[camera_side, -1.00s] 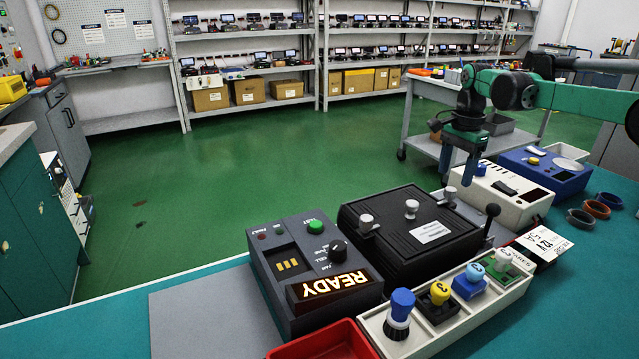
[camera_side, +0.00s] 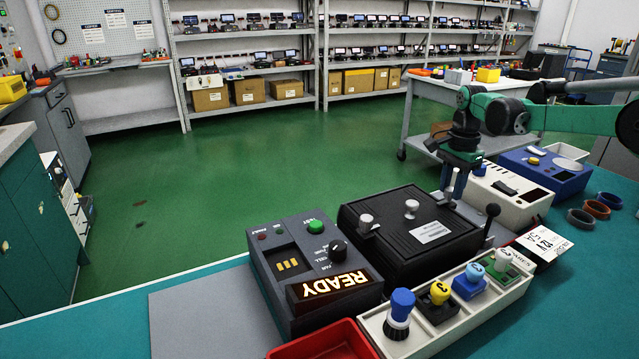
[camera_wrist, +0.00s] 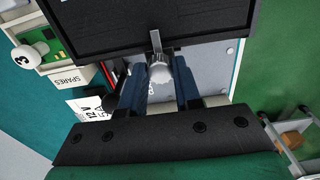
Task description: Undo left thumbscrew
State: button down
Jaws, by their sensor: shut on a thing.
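The black lidded box (camera_side: 385,245) sits on the bench, with a pale label and pale round knobs on its lid. One knob (camera_side: 366,222) is at its left edge and another (camera_side: 412,208) is near its middle. My gripper (camera_side: 452,193) points down at the box's far right edge, its blue fingers shut on a thumbscrew there. In the wrist view my gripper (camera_wrist: 164,78) has the pale round thumbscrew (camera_wrist: 161,73) between its fingers, beside a metal strip at the box's edge. The fingers mostly hide this thumbscrew in the side view.
A grey panel reading READY (camera_side: 335,283) stands left of the box. A white rack (camera_side: 400,348) of colored-top plugs runs along the front, with a red tray (camera_side: 325,345) beside it. A black ball-topped lever (camera_side: 491,212) rises at the box's right. White and blue instruments stand behind.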

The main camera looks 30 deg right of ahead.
jog(key=n, duration=0.4)
jog(key=shift+n, duration=0.3)
jog(key=n, duration=0.4)
jog(key=shift+n, duration=0.3)
jog(key=n, duration=0.4)
jog(key=shift+n, duration=2.4)
jog(key=c, duration=0.6)
grip_release()
